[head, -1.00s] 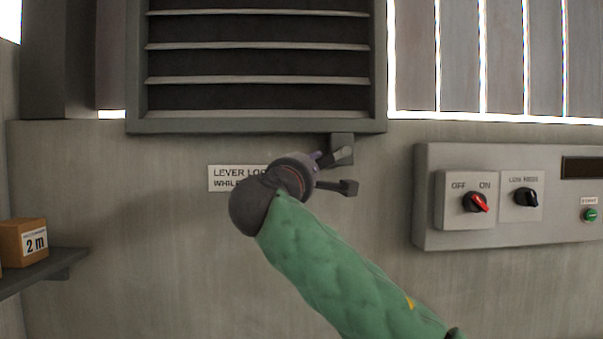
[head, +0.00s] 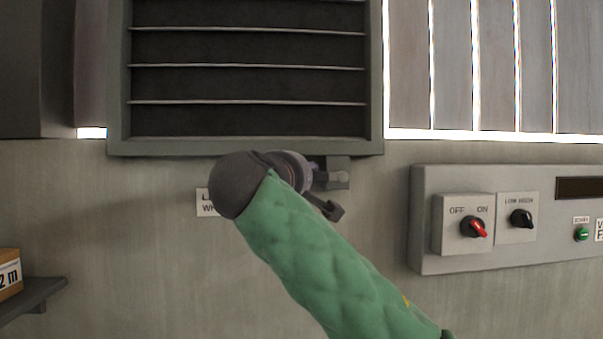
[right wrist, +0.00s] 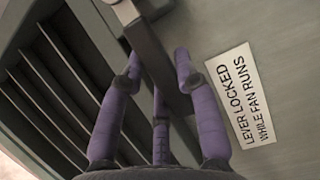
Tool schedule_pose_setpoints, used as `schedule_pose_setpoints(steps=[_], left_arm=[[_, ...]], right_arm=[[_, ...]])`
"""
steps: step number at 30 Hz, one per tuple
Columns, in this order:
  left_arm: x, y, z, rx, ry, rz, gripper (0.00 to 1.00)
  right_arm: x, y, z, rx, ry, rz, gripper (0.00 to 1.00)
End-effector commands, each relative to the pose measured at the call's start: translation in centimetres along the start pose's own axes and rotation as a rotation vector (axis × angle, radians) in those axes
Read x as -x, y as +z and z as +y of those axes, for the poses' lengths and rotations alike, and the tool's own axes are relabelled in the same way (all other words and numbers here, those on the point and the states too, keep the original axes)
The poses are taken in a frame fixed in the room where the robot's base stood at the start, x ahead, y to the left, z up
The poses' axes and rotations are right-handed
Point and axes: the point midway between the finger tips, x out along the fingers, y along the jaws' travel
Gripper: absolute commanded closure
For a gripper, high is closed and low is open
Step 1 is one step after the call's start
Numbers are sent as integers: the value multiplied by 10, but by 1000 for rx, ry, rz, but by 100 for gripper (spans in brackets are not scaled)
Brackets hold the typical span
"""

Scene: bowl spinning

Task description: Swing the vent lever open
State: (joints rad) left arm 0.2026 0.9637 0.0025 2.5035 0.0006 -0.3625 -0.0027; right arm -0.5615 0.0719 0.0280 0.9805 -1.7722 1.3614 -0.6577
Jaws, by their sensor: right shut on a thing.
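The dark vent lever (head: 329,178) hangs from a bracket under the vent's lower right corner. In the right wrist view the lever (right wrist: 152,48) is a dark bar running down between my purple fingers. My right gripper (head: 318,190) is shut on the lever; in the right wrist view its fingertips (right wrist: 158,75) lie on both sides of the bar. My wrist hides part of the lever in the head view. The vent (head: 117,75) has dark horizontal slats. My left gripper is not in view.
A label (right wrist: 243,95) beside the lever reads "LEVER LOCKED WHILE FAN RUNS". A control panel (head: 425,255) to the right carries a red OFF/ON knob (head: 475,227), a black LOW/HIGH knob (head: 521,219) and a green button (head: 582,234). A shelf (head: 40,293) with a box is at left.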

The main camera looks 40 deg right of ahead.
Motion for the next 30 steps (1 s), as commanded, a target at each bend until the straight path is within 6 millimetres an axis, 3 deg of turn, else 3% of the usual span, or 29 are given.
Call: schedule_pose_setpoints(steps=[8,9,11,23,30], left_arm=[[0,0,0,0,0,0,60],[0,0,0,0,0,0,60],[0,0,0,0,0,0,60],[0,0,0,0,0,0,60],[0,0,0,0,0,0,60]], right_arm=[[0,2,2,-13,2,2,100],[0,2,2,-13,3,2,60],[0,2,2,-12,3,2,43],[3,1,1,-6,2,2,43],[36,0,2,-6,3,7,43]])
